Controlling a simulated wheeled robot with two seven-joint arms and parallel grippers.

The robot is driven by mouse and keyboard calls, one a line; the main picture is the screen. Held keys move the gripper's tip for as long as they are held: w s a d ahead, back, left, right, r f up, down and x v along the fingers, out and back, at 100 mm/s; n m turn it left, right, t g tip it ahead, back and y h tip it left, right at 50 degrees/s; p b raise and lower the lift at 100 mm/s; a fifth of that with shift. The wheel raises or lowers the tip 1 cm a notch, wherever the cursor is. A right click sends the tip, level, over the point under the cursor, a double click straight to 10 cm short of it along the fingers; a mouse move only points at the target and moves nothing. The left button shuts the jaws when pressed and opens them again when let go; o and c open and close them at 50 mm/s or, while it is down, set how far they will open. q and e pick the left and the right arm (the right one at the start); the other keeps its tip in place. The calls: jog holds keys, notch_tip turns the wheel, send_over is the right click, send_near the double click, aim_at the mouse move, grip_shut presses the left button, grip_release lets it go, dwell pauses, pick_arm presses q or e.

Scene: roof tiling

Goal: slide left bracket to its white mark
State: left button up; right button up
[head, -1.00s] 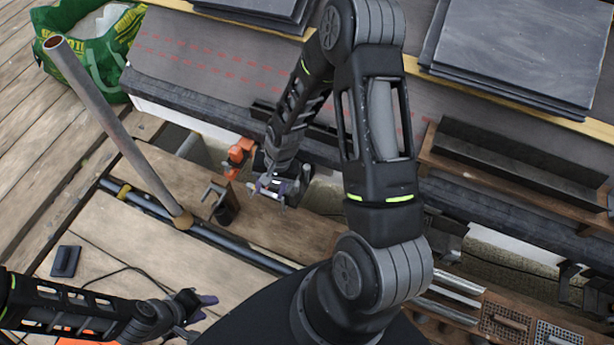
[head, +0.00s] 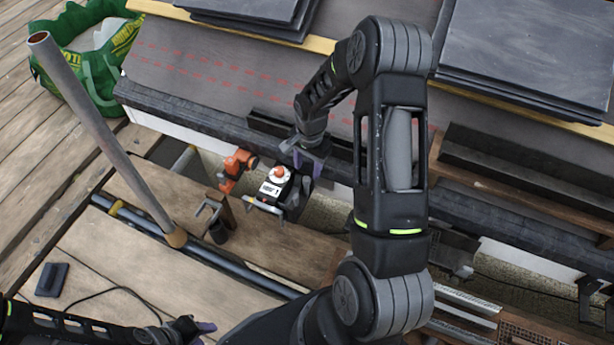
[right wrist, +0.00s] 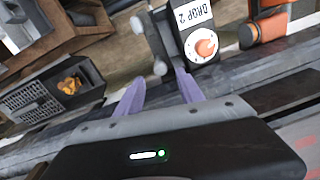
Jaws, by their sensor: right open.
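A dark bracket (head: 455,252) hangs under the eave right of my right arm; another dark bracket (head: 590,298) is at the right edge. I cannot tell which is the left bracket, and I cannot make out a white mark. My right gripper (head: 308,158), with purple fingers, is open and empty at the eave edge, just above a black box (head: 280,190) with an orange knob. In the right wrist view its fingers (right wrist: 158,92) are apart and the box's label (right wrist: 193,17) reads "DROP 2". My left gripper (head: 203,328) is low at left; its opening is unclear.
An orange tool (head: 236,168) stands beside the box. An upright grey pole (head: 105,135) rises from the scaffold at left. Slate stacks (head: 525,55) lie on the roof. A green bag (head: 85,60) is at upper left.

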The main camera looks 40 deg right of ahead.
aim_at(307, 179)
notch_tip(307, 179, down, 5)
jog(key=shift+w+f+b, duration=0.1)
jog(key=shift+b, duration=0.25)
jog(key=shift+c, duration=0.2)
grip_shut()
dwell(1.1)
